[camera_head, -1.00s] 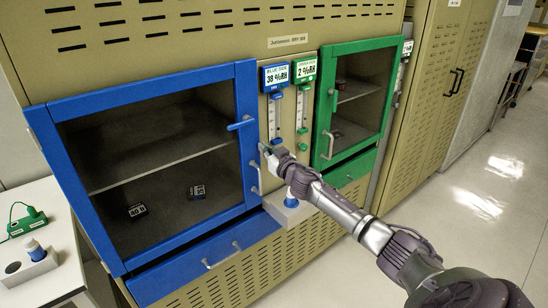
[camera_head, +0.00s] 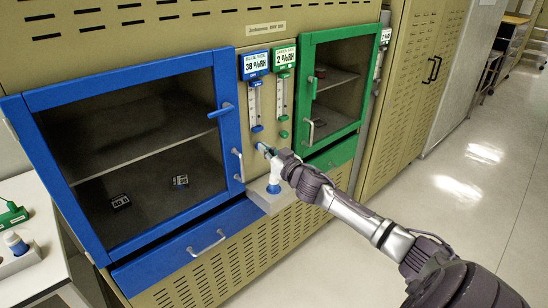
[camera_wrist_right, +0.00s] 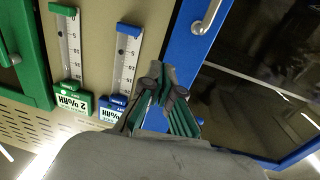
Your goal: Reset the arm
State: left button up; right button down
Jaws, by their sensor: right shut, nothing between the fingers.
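My right gripper (camera_head: 268,151) is shut and empty. In the head view it is in front of the cabinet panel between the blue-framed door (camera_head: 226,115) and the green-framed door (camera_head: 304,95), below the blue-side flowmeter (camera_head: 254,103). In the right wrist view the gripper (camera_wrist_right: 163,78) has its fingers together, beside the blue door frame (camera_wrist_right: 187,50) and the flowmeters. I cannot tell whether the fingertips touch the panel. My left arm and gripper do not show.
Small black boxes (camera_head: 180,181) lie inside the blue-side chamber. A white table (camera_head: 38,272) stands at left. The floor (camera_head: 450,200) at right is clear.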

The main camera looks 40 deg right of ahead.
jog(key=s+a+f+g, duration=0.1)
jog(key=s+f+g, duration=0.2)
jog(key=s+f, duration=0.7)
jog(key=s+a+f+g+h, duration=0.1)
jog(key=s+f+g, duration=0.2)
jog(key=f, duration=1.3)
jog(key=s+f+g, duration=0.2)
jog(key=s+f, duration=0.5)
jog(key=f, duration=0.6)
jog(key=s+a+f+n+g+y, duration=0.1)
jog(key=s+a+f+g, duration=0.1)
jog(key=s+a+f, duration=0.5)
jog(key=s+a+f+g, duration=0.3)
jog(key=s+f, duration=0.6)
jog(key=s, duration=0.2)
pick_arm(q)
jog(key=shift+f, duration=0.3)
pick_arm(e)
jog(key=s+a+f+n+g, duration=0.1)
jog(key=s+a+f+g, duration=0.1)
jog(key=s+a, duration=0.4)
jog(key=s+a+f+n+g+y, duration=0.1)
jog(key=s+a+f, duration=0.3)
jog(key=s, duration=0.9)
jog(key=a+g, duration=0.1)
jog(key=a, duration=0.1)
jog(key=shift+s+a+f+y, duration=0.15)
jog(key=shift+a+f+y, duration=0.15)
jog(key=shift+f, duration=0.1)
